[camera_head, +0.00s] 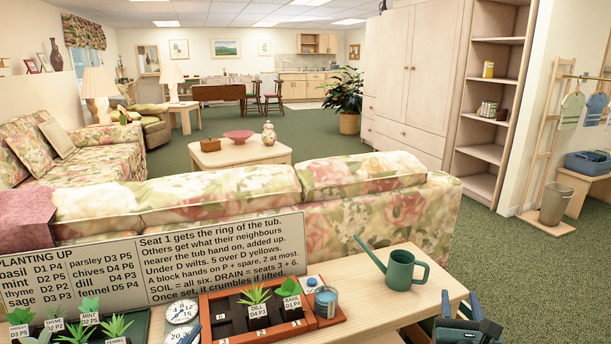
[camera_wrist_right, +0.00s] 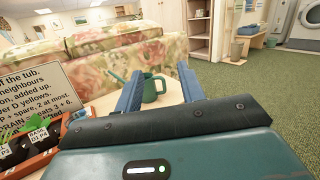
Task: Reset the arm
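My right gripper (camera_head: 461,304) is low at the right in the head view, beside the right end of the table. In the right wrist view its two blue fingers (camera_wrist_right: 160,70) stand wide apart with nothing held between them. A green watering can (camera_head: 400,270) stands upright on the table beyond the fingers. It also shows between them in the wrist view (camera_wrist_right: 152,88), apart from them.
Green carpet (camera_head: 520,265) is open at the right.

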